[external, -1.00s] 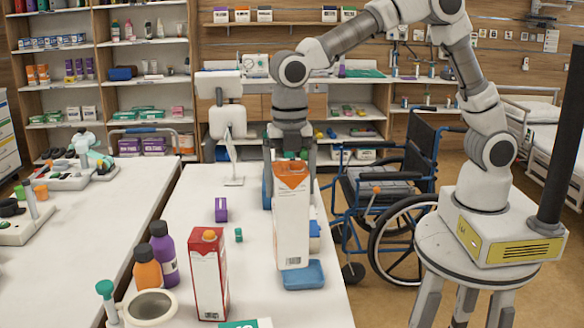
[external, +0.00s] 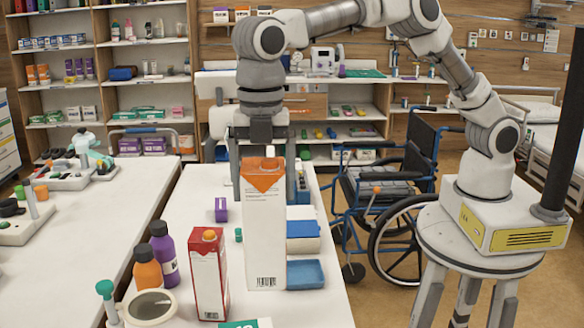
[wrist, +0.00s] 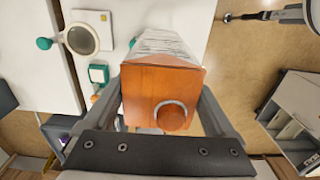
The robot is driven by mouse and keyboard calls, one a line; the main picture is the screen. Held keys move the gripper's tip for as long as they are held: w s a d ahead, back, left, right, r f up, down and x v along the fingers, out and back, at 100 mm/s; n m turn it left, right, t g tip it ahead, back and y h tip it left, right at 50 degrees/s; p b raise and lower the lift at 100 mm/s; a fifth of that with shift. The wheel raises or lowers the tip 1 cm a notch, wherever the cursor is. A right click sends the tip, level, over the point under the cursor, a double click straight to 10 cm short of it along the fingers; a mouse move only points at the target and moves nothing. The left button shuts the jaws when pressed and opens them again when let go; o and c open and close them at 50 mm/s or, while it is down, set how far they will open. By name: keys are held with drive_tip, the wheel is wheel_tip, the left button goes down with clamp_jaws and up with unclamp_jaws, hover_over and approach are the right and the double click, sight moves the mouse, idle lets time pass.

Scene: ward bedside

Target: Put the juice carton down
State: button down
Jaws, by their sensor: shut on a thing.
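The juice carton (external: 264,238) is tall and white with an orange gabled top and an orange cap. It stands upright between the fingers of my gripper (external: 262,172), which is shut on its upper part. In the wrist view, its orange top (wrist: 160,90) fills the middle, with my gripper's fingers (wrist: 163,108) on both sides. The carton is over the white table (external: 190,200). I cannot tell whether its base touches the surface.
A red-and-white carton (external: 209,278) stands close on the left, with purple (external: 163,255) and orange (external: 147,268) bottles and a round dish (external: 151,307) beyond it. A small purple box (external: 221,209) sits farther back.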

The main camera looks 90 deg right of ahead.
drive_tip(key=p, duration=0.1)
approach(263, 252)
drive_tip(key=a+f, duration=0.3)
drive_tip(key=shift+a+f, duration=0.15)
drive_tip(key=shift+a, duration=0.05)
drive_tip(key=shift+f+p, duration=0.55)
drive_tip(key=shift+f, duration=1.7)
unclamp_jaws()
drive_tip(key=shift+s, duration=0.1)
